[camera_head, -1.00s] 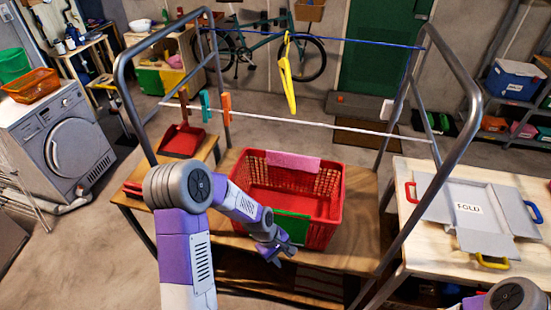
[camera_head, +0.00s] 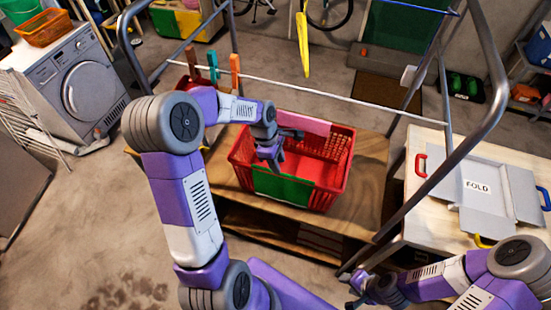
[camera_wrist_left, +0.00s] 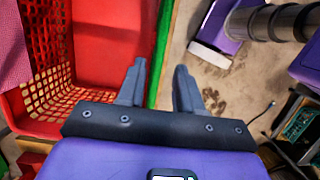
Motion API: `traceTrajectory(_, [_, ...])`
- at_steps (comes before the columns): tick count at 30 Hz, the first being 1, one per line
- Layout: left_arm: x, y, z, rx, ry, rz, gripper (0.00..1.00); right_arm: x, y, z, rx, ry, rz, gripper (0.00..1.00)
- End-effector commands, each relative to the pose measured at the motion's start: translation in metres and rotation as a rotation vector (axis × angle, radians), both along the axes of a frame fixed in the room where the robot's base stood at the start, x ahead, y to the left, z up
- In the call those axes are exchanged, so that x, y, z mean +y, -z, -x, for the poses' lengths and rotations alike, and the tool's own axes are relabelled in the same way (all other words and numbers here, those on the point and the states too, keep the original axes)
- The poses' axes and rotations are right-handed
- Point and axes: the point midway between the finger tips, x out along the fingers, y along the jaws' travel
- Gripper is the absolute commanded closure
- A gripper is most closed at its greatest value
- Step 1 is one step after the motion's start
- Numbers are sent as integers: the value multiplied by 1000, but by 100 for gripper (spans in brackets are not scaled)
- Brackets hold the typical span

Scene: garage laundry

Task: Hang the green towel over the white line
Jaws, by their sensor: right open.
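The green towel (camera_head: 283,187) hangs over the near wall of a red basket (camera_head: 240,165) on the wooden bench. In the left wrist view the green towel (camera_wrist_left: 162,45) shows as a narrow strip along the basket rim. My left gripper (camera_head: 272,158) points down at this near rim. In its wrist view my left gripper (camera_wrist_left: 160,68) is open, with the green strip between its spread fingers. The white line (camera_head: 330,97) runs across the metal frame behind the basket. My right gripper (camera_head: 352,296) is low at the bottom right, open and away from the towel.
A pink cloth (camera_head: 303,123) lies over the basket's far rim. Clothespins (camera_head: 235,70) sit at the line's left end. Metal frame posts (camera_head: 462,150) flank the basket. A folding board (camera_head: 490,190) lies on the right table.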

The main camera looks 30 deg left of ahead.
Motion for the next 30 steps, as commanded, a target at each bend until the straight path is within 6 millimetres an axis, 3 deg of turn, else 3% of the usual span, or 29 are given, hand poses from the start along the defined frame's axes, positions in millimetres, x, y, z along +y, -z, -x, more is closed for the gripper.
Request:
traceTrajectory(1, [-2, 11, 0, 1, 0, 0, 65, 0, 10, 0, 0, 0, 0, 57])
traceTrajectory(15, [-16, 63, -4, 0, 2, 1, 65, 0, 50, 0, -1, 0, 0, 57])
traceTrajectory(29, [-18, 71, -5, 0, 1, 0, 65, 0, 56, 0, -1, 0, 0, 57])
traceTrajectory(30, [-18, 71, -5, 0, 1, 0, 71, 0, 56, 0, -1, 0, 0, 57])
